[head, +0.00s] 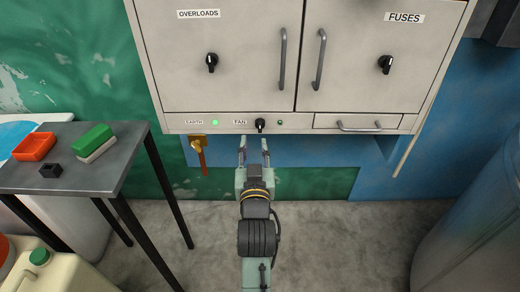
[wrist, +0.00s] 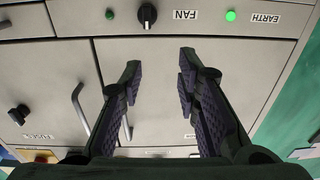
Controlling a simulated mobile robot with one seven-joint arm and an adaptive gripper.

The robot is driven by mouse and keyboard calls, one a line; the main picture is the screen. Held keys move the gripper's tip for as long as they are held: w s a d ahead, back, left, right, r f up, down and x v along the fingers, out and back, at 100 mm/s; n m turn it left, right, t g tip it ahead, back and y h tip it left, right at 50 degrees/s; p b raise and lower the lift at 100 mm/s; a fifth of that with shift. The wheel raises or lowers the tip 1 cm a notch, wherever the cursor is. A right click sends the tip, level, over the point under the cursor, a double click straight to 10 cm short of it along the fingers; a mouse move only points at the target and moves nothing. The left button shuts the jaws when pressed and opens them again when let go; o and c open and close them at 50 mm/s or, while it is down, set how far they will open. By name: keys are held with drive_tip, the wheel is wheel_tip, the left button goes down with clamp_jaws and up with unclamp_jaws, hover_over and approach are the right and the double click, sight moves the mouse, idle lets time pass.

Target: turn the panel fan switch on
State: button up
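The fan switch (head: 260,125) is a small black rotary knob on the lower strip of the grey panel, right of the FAN label (head: 240,122). Its handle looks about upright. The small lamp (head: 280,122) to its right is dark green and looks unlit. In the wrist view, which is upside down, the switch (wrist: 147,15) is at the top edge. My gripper (head: 254,142) is just below the panel's lower edge in the head view. Its fingers (wrist: 160,62) are spread apart, with nothing between them, and do not touch the switch.
A lit green EARTH lamp (head: 215,122) is left of the FAN label. A small drawer (head: 357,122) is to the right. Two doors with black knobs and handles are above. A brass valve (head: 197,145) hangs below left. A metal table (head: 105,170) stands left, a drum (head: 480,220) right.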

sight(260, 126)
drive_tip(key=shift+h, duration=0.3)
drive_tip(key=w+b, duration=0.1)
drive_tip(key=w, duration=0.2)
drive_tip(key=w+d+f+b, duration=0.1)
drive_tip(key=w, duration=0.2)
drive_tip(key=w+f+b, duration=0.1)
drive_tip(key=w, duration=0.3)
drive_tip(key=shift+d, duration=0.25)
clamp_jaws()
